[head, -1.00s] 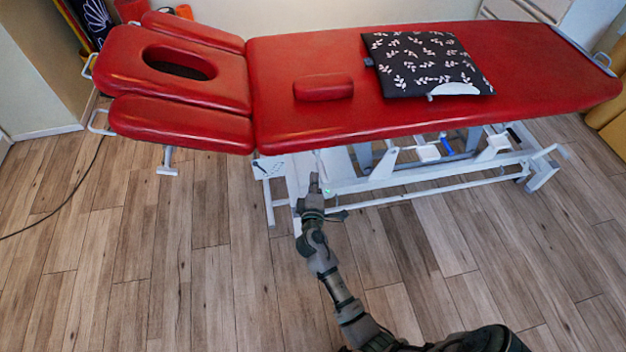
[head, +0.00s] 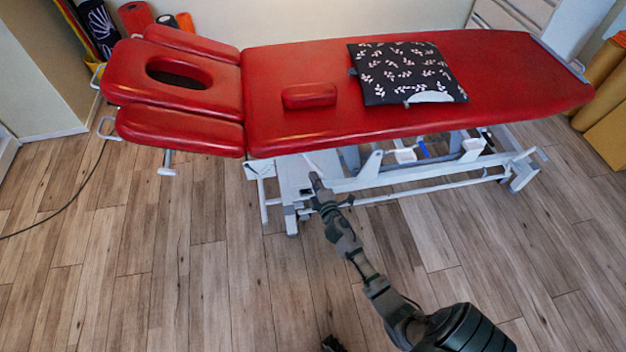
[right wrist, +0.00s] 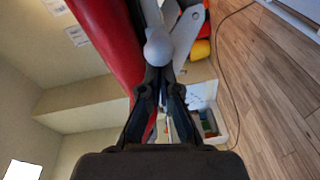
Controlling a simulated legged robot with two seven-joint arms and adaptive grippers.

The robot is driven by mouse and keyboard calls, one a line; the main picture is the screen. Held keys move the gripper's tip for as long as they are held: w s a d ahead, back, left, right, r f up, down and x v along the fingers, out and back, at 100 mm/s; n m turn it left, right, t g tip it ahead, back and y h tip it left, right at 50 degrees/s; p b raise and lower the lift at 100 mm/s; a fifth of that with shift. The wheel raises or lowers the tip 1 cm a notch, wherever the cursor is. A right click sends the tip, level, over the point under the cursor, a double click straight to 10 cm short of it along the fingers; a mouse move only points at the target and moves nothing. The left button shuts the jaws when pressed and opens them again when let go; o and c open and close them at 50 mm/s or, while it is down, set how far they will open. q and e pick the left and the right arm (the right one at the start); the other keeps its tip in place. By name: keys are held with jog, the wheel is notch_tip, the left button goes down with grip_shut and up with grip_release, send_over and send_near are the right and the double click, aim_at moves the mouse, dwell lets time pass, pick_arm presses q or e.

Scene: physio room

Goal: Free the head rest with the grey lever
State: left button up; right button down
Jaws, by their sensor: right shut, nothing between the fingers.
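The red head rest (head: 170,77) with its oval face opening is at the left end of the red treatment table (head: 400,115). The grey lever, a pale rod with a round knob (right wrist: 157,47), shows in the right wrist view just beyond my right fingertips. My right gripper (right wrist: 160,75) is shut with nothing between its fingers. The knob is in line with the tips; I cannot tell whether they touch. In the head view my right gripper (head: 316,181) is below the table's near edge, by the white frame. A small dark part at the bottom edge may be my left gripper (head: 333,344).
A black patterned cushion (head: 407,72) and a small red bolster (head: 309,95) lie on the table. The white underframe (head: 420,180) stands close to my right gripper. A cable (head: 60,222) lies on the floor at left. The wooden floor in front is clear.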

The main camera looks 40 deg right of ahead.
jog(key=d+n+y, duration=0.1)
jog(key=y, duration=0.1)
jog(key=d+n+t+y+p, duration=0.1)
jog(key=shift+s+d+r+n+y, duration=0.1)
jog(key=shift+s+d+n+y, duration=0.2)
jog(key=shift+s+d+y, duration=0.1)
jog(key=shift+s+d+n+y, duration=0.1)
jog(key=shift+d+n+y, duration=0.45)
jog(key=shift+y, duration=0.15)
pick_arm(q)
jog(key=w+f+g, duration=0.3)
jog(key=shift+d+m, duration=0.25)
jog(key=shift+m, duration=0.15)
pick_arm(e)
jog(key=shift+d, duration=0.6)
pick_arm(q)
jog(key=shift+a, duration=0.15)
pick_arm(e)
jog(key=shift+d, duration=0.2)
